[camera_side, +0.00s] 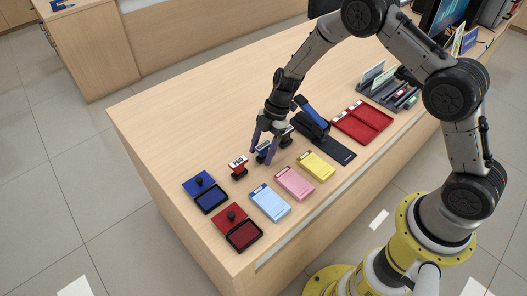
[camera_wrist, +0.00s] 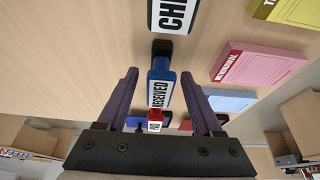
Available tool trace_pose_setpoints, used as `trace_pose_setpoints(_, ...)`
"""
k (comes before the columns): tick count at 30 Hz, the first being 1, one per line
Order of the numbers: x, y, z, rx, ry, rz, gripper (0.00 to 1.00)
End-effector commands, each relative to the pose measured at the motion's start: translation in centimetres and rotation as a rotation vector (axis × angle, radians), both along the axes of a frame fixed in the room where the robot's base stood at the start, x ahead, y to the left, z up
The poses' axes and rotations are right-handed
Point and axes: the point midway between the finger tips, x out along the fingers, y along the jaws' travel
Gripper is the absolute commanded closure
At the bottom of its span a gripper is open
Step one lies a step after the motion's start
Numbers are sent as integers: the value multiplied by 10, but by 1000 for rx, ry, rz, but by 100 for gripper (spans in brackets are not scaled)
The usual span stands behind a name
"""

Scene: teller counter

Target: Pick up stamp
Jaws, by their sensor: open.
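Three stamps stand in a row on the counter. The blue stamp, labelled RECEIVED (camera_wrist: 158,92), also shows in the side view (camera_side: 262,153), partly hidden by my gripper (camera_side: 263,147). A red stamp (camera_side: 239,168) stands to its left, and it shows small beyond the blue one in the wrist view (camera_wrist: 154,125). A black stamp (camera_side: 286,138) stands to its right, its label partly cut off at the top of the wrist view (camera_wrist: 172,14). My gripper is open, with its two fingers on either side of the blue stamp; I cannot tell whether they touch it.
Blue (camera_side: 211,198) and red (camera_side: 243,234) ink pads lie at the left end. Light blue (camera_side: 270,203), pink (camera_side: 294,184) and yellow (camera_side: 316,167) pads lie in front. A black mat with a blue-handled device (camera_side: 314,117) and a red tray (camera_side: 347,125) are to the right. The counter behind is clear.

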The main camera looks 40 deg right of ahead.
Motion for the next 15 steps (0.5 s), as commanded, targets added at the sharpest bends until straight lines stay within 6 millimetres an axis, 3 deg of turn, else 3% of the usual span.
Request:
trace_pose_setpoints(3,0,4,-9,-1,-1,0,32)
trace_pose_setpoints(11,1,5,-11,0,-2,-1,32)
trace_pose_setpoints(15,0,4,-11,0,-2,-1,58)
